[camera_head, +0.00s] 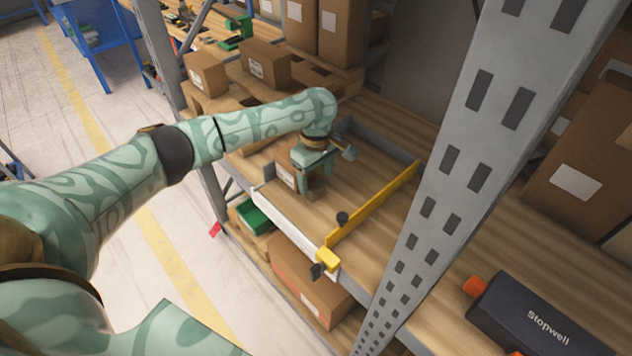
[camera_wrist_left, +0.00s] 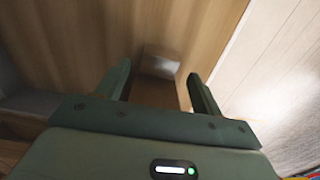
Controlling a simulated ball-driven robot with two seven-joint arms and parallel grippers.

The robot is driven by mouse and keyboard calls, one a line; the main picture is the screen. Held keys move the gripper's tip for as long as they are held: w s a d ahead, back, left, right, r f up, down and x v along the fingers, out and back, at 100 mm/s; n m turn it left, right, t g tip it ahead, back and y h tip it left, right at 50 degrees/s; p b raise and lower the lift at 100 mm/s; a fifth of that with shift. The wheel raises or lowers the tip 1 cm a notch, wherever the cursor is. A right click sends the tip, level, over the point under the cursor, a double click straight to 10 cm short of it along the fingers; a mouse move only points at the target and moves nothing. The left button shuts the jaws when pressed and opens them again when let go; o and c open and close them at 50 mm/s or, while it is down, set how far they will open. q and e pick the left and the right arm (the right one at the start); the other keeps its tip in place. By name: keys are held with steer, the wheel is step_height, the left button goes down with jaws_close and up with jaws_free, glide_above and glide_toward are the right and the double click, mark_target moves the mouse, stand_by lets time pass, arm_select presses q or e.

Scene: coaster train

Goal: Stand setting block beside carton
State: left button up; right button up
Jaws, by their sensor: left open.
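A small brown carton (camera_head: 286,176) with a white label stands on the wooden shelf, close to the left of my left gripper. A small darker brown block (camera_head: 317,187), which looks like the setting block, is at the fingertips of my left gripper (camera_head: 313,178). The gripper points down and is open. In the left wrist view, the open fingers (camera_wrist_left: 159,88) stand on either side of a small brown piece with a pale grey top (camera_wrist_left: 160,67). I cannot tell whether the fingers touch it. My right gripper is out of view.
A yellow bar (camera_head: 378,208) with a black knob crosses the shelf to the right. A white rail (camera_head: 283,222) edges the shelf front. A grey perforated upright (camera_head: 440,190) stands nearer me. Larger cartons (camera_head: 264,63) stand behind. A black Stopwell case (camera_head: 540,318) lies at the lower right.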

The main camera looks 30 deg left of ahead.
mark_target(317, 186)
arm_select(q)
step_height(317, 186, up, 9)
steer(key=p, duration=0.3)
stand_by(0.6)
steer(key=shift+s+d, duration=0.1)
stand_by(0.5)
